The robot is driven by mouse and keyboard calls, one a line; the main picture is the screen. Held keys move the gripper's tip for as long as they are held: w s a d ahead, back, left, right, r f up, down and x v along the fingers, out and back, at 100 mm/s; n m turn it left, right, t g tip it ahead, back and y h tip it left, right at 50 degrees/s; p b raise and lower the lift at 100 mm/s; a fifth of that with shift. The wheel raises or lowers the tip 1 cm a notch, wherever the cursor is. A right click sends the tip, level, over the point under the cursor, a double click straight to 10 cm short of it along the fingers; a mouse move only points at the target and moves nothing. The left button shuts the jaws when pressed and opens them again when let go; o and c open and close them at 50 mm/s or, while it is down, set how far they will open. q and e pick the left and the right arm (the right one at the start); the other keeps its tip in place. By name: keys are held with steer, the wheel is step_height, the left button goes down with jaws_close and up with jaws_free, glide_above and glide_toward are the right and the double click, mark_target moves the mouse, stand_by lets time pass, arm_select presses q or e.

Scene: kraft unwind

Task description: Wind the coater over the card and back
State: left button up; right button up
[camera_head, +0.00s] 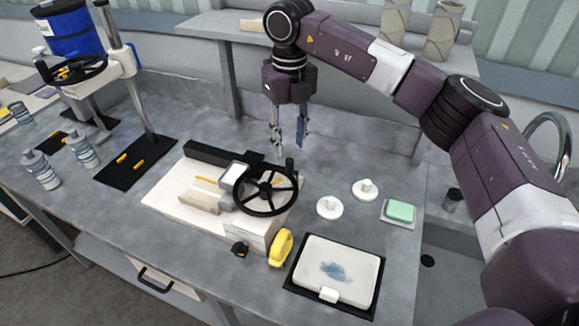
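The coater is a cream block (165,194) on the bench with a pale carriage head (236,172) standing on it. A black spoked handwheel (265,190) with a knob on its rim is fixed at its right side. A thin yellow strip lies on the bed; I cannot clearly make out the card there. My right gripper (288,143) hangs above and behind the handwheel, pointing down, with its fingers apart. One finger looks grey and the other side looks blue. It appears clear of the wheel. My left gripper is out of view.
A stand with a blue drum (70,32) and another handwheel (72,70) is at left, near bottles (83,149). Right of the coater are white knobbed discs (329,208), a green sponge (400,210), a yellow object (281,247) and a black-edged tray (293,277). A raised shelf stands behind.

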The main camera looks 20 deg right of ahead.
mark_target(289, 160)
step_height(289, 160, down, 7)
steer(key=p, duration=0.2)
steer(key=shift+p, duration=0.35)
steer(key=shift+s, duration=0.1)
steer(key=shift+c, duration=0.2)
jaws_close()
